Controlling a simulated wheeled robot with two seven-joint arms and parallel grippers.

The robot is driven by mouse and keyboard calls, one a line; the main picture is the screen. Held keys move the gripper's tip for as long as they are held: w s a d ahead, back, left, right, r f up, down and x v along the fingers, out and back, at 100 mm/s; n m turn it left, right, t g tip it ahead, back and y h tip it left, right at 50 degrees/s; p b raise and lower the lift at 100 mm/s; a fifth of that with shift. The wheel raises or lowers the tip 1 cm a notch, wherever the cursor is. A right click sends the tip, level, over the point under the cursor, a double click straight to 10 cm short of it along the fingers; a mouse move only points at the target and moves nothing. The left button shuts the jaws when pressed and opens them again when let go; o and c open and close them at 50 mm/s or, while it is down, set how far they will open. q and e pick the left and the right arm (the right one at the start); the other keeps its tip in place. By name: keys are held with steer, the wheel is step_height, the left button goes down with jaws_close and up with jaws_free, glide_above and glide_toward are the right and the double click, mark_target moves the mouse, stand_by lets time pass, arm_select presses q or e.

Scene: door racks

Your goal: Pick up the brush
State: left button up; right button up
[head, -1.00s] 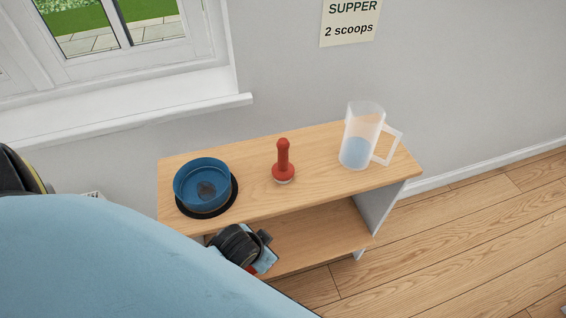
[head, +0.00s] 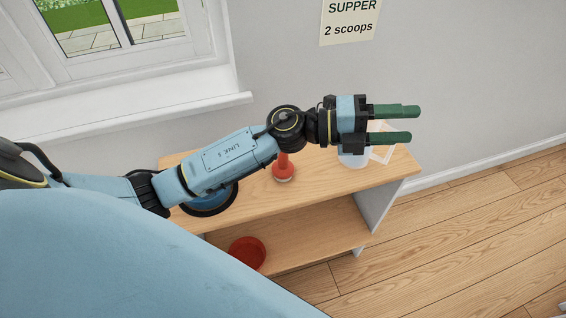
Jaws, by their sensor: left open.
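The brush (head: 284,172), with a red upright handle and a pale base, stands on the top board of the wooden shelf unit. My left forearm and wrist pass in front of it and hide the upper part of its handle. My left gripper (head: 414,124) is open and empty, its two green fingers pointing right. It is to the right of the brush and above it in the picture, in front of the clear jug. My right gripper is not in view.
The jug (head: 353,160) is mostly hidden behind my left gripper. A blue bowl (head: 228,195) on a dark mat is largely covered by my arm. A red round thing (head: 247,253) lies on the lower shelf. The wooden shelf unit (head: 330,184) stands against the wall.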

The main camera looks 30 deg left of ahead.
arm_select(q)
step_height(320, 180, down, 3)
steer(key=s+m+g+y, duration=0.2)
steer(key=m+g+y, duration=0.1)
steer(key=m+g, duration=0.35)
steer(key=m+g+y, duration=0.2)
steer(key=y, duration=1.3)
glide_above(283, 159)
step_height(283, 159, down, 3)
steer(key=f, duration=0.5)
steer(key=w+f+p, duration=0.1)
steer(key=f, duration=0.1)
steer(key=shift+a+f, duration=0.25)
steer(key=shift+a, duration=0.05)
steer(key=shift+w+a+f+p, duration=0.1)
steer(key=shift+f+p, duration=0.3)
steer(key=shift+f, duration=2.25)
steer(key=c, duration=1.1)
